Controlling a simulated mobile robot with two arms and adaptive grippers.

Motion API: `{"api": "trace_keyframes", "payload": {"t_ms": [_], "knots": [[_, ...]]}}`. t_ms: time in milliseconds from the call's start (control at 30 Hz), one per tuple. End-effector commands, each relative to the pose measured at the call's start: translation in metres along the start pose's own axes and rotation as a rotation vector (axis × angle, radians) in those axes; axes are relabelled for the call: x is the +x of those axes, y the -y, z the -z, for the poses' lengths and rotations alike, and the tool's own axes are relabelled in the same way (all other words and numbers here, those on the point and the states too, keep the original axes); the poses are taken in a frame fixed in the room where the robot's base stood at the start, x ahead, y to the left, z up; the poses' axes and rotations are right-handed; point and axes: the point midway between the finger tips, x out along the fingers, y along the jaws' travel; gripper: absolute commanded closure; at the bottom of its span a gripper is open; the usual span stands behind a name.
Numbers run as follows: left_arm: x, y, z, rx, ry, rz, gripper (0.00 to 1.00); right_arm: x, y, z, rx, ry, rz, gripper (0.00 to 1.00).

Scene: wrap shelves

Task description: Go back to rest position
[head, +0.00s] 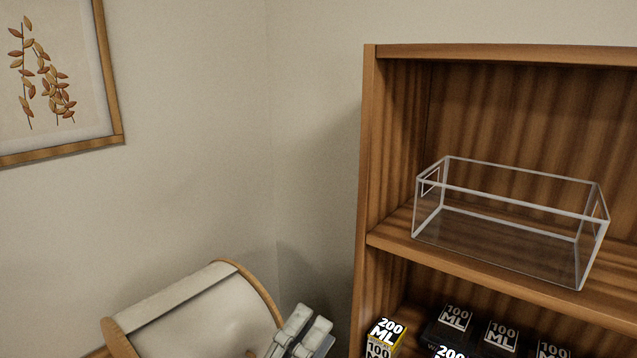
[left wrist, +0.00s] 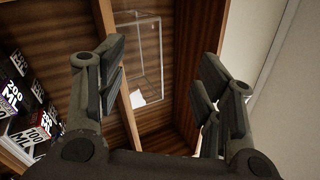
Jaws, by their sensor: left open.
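My left gripper (head: 302,334) shows at the bottom edge of the head view, just left of the wooden shelf unit (head: 370,150). Only its grey finger parts show there, and the rest is cut off below the frame. In the left wrist view the left gripper (left wrist: 160,75) has its two dark fingers wide apart with nothing between them, and it faces the shelf unit. My right gripper is in neither view.
A clear, empty-looking box (head: 505,215) stands on the upper shelf. Several small boxes, including a yellow 200 ML one (head: 385,333), sit on the lower shelf. A pale rounded object with wooden rims (head: 205,315) is left of my gripper. A framed picture (head: 55,80) hangs on the wall.

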Motion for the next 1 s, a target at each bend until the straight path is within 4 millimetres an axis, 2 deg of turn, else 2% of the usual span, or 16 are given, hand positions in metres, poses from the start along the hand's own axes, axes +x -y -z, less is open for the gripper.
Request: {"api": "trace_keyframes", "payload": {"t_ms": [33,100,200,267,300,367,400,533,600,700,800,967,1000], "knots": [[-0.009,-0.012,-0.023,-0.106,0.109,-0.056,0.39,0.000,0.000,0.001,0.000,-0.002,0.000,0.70],[-0.026,-0.033,-0.052,-0.251,0.260,-0.136,0.39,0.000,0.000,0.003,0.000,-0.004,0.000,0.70],[-0.060,-0.067,-0.084,-0.454,0.472,-0.255,0.39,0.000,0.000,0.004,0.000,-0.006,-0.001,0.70],[-0.086,-0.089,-0.096,-0.573,0.596,-0.327,0.39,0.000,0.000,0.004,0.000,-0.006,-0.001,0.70],[-0.105,-0.103,-0.102,-0.649,0.680,-0.379,0.39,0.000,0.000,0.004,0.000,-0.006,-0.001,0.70],[-0.136,-0.124,-0.105,-0.763,0.803,-0.456,0.39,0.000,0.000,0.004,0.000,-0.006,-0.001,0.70],[-0.158,-0.138,-0.105,-0.834,0.886,-0.510,0.39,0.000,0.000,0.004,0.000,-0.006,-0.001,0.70],[-0.231,-0.170,-0.087,-1.052,1.143,-0.687,0.39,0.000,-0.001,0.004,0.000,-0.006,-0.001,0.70],[-0.266,-0.180,-0.072,-1.148,1.263,-0.777,0.39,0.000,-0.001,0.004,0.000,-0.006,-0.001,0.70],[-0.308,-0.186,-0.048,-1.254,1.406,-0.892,0.39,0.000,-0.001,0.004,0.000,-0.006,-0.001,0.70],[-0.343,-0.185,-0.024,-1.338,1.531,-0.998,0.39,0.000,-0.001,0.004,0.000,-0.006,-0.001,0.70],[-0.390,-0.173,0.015,-1.441,1.704,-1.162,0.39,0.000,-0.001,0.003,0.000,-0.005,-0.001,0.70],[-0.394,-0.189,0.017,-1.439,1.706,-1.165,0.39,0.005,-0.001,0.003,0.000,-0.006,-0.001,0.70]]}}
